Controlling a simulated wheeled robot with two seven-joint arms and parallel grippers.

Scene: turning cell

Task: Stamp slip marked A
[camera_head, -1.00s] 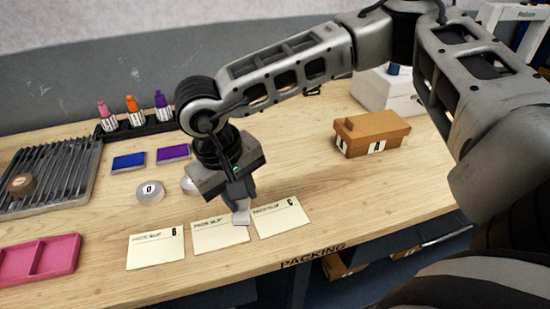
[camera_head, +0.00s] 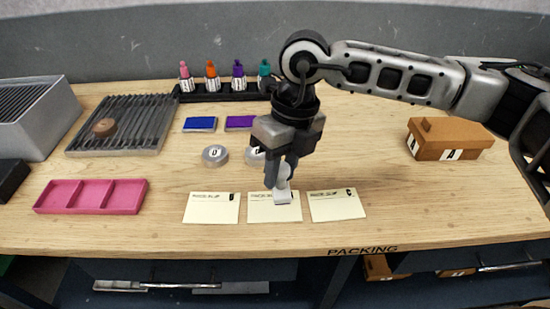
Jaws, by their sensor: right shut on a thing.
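Three cream slips lie in a row near the table's front edge: a left slip (camera_head: 211,208), a middle slip (camera_head: 270,211) and a right slip (camera_head: 337,206). The left one looks marked B and the right one C. The middle slip's mark is hidden behind the stamp. My right gripper (camera_head: 281,172) is shut on a small whitish stamp (camera_head: 283,196) and holds it upright at the upper right part of the middle slip. I cannot tell whether the stamp touches the paper. My left gripper is not in view.
A blue pad (camera_head: 200,124) and a purple pad (camera_head: 239,123) lie behind round tins (camera_head: 215,155). Several ink bottles (camera_head: 211,77) stand in a black rack. A pink tray (camera_head: 91,197), slatted rack (camera_head: 125,120) and brown box (camera_head: 448,139) are around. Table right of the slips is clear.

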